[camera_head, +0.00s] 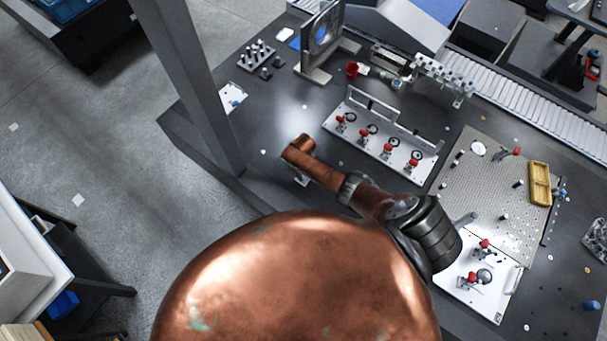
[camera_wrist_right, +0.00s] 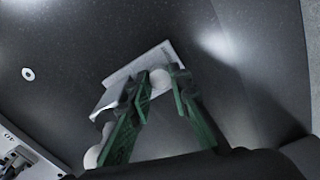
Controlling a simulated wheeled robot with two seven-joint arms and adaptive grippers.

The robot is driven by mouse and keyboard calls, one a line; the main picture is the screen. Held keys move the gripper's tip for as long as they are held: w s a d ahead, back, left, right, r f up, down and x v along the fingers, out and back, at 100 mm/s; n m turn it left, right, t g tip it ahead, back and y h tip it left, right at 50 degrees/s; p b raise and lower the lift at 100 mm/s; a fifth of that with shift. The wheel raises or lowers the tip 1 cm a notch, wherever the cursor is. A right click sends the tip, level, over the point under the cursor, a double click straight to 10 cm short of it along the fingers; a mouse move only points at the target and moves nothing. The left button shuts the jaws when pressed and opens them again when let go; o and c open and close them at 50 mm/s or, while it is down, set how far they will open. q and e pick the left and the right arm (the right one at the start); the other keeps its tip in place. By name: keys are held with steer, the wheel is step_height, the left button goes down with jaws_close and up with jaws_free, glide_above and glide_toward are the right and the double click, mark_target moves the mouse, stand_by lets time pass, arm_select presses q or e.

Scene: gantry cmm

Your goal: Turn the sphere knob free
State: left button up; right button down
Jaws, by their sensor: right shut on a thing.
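The sphere knob (camera_wrist_right: 160,80) shows in the right wrist view as a small pale ball in front of a light grey plate (camera_wrist_right: 122,76). My right gripper (camera_wrist_right: 163,79) has its two green-padded fingers closed in on the ball from both sides. Its fingertips cover part of the ball and plate. In the head view my copper right arm reaches left over the dark table, and its end hides the gripper and knob. Only a small pale piece of the plate (camera_head: 302,180) shows below it. My left gripper is in neither view.
A white panel with several red-tipped clamps (camera_head: 385,140) stands right of my arm's end. A perforated plate (camera_head: 480,200) with a yellow tray (camera_head: 539,184) lies further right. A grey gantry post (camera_head: 190,80) rises at the left. A white washer (camera_wrist_right: 28,74) lies on the table.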

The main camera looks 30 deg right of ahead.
steer(key=shift+w, duration=0.1)
steer(key=c, duration=1.8)
jaws_free()
steer(key=shift+o, duration=0.2)
step_height(320, 180, up, 12)
steer(key=shift+c, duration=0.6)
